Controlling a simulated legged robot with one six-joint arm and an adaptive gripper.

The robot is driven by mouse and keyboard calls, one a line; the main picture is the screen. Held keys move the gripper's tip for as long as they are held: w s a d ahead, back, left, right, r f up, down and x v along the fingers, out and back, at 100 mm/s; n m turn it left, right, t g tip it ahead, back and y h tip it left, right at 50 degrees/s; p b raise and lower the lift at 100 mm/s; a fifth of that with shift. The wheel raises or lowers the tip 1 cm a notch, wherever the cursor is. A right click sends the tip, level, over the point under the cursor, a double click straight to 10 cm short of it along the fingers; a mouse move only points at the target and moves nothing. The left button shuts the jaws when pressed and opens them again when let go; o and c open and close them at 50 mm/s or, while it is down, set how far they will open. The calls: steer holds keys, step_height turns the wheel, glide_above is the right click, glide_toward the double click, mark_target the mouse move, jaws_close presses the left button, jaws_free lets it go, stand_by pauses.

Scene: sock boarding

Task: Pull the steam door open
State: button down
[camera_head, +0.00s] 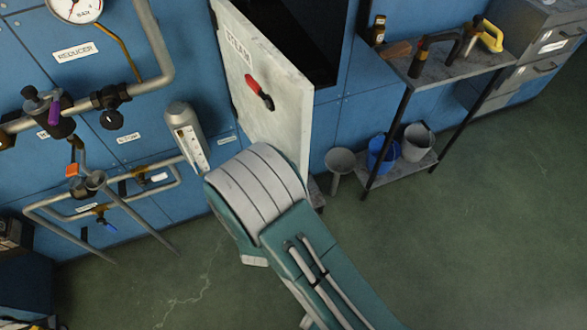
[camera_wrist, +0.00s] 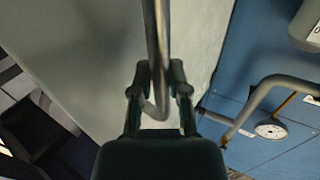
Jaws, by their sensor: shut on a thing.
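The steam door (camera_head: 278,118) is a pale, worn panel with a STEAM label and a red-and-black lever (camera_head: 259,91). It stands swung out from the blue wall, with a dark opening (camera_head: 312,35) behind it. In the wrist view the door (camera_wrist: 70,50) is a large pale surface. My gripper (camera_wrist: 159,98) is shut on a metal bar handle (camera_wrist: 154,40) in front of that surface, one finger on each side. In the head view my teal and grey arm reaches the door's lower part and hides the gripper and the handle.
Pipes and valves (camera_head: 110,97) with a pressure gauge (camera_head: 76,6) line the wall at left. A metal stand (camera_head: 445,72) with tools on top and buckets (camera_head: 384,154) below stands right of the door. The green floor (camera_head: 480,220) at right is clear.

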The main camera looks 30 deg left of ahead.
steer(key=s+a+m+h, duration=0.1)
steer(key=s+a+h, duration=0.1)
steer(key=s+a, duration=0.4)
steer(key=shift+s+a+r+m+t, duration=0.15)
steer(key=shift+s+a+m+t, duration=0.2)
steer(key=shift+s, duration=0.2)
steer(key=c, duration=0.9)
jaws_free()
steer(key=o, duration=0.3)
steer(key=shift+w+a, duration=0.1)
steer(key=shift+a, duration=0.05)
steer(key=v, duration=1.2)
steer(key=shift+f, duration=0.25)
